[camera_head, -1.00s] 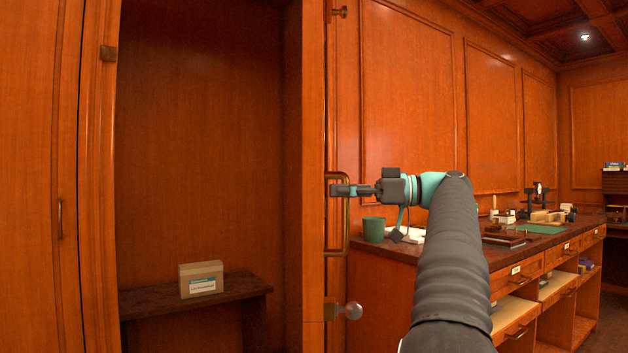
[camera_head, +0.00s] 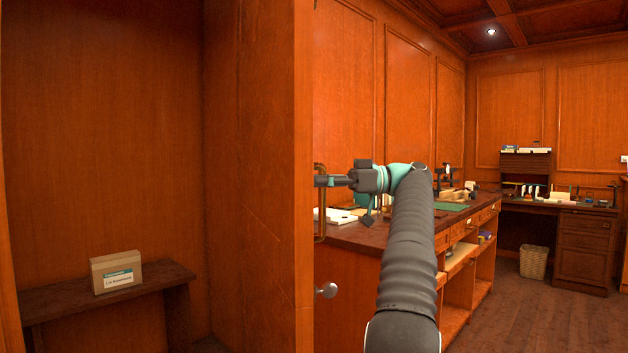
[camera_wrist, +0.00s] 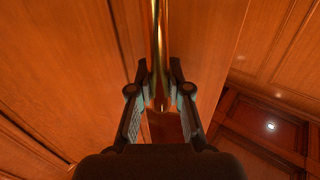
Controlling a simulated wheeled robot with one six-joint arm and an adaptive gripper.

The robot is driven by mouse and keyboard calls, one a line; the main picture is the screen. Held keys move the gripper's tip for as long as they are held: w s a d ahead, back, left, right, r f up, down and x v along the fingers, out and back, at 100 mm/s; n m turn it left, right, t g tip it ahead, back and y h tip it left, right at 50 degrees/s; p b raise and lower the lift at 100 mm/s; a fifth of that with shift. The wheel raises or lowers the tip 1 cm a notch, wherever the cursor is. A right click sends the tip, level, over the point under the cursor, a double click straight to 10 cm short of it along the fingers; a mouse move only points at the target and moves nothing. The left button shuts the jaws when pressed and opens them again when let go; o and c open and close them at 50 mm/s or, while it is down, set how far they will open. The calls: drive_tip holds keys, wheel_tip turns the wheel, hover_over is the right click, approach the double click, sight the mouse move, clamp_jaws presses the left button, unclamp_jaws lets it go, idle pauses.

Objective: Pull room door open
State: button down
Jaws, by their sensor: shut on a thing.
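The room door (camera_head: 258,170) is an orange-brown wood panel standing open. Its broad inner face and its near edge show in the head view. A brass bar handle (camera_head: 320,228) stands upright on the door's far side, at the right of that edge. My gripper (camera_head: 326,181) reaches in from the right, and its fingertips are at the handle. In the wrist view my gripper (camera_wrist: 160,88) has one finger on each side of the brass handle (camera_wrist: 160,45) and is shut on it. The fingertips are partly hidden by the door edge in the head view.
Left of the door, a recess holds a dark bench (camera_head: 60,300) with a cardboard box (camera_head: 117,273). A round knob (camera_head: 327,290) sticks out below the handle. A long workbench (camera_head: 365,238) stands close behind my arm. Bare floor (camera_head: 520,310) lies at right.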

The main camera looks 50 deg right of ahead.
drive_tip(key=shift+s, duration=0.15)
drive_tip(key=c, duration=1.1)
unclamp_jaws()
drive_tip(key=shift+d, duration=0.1)
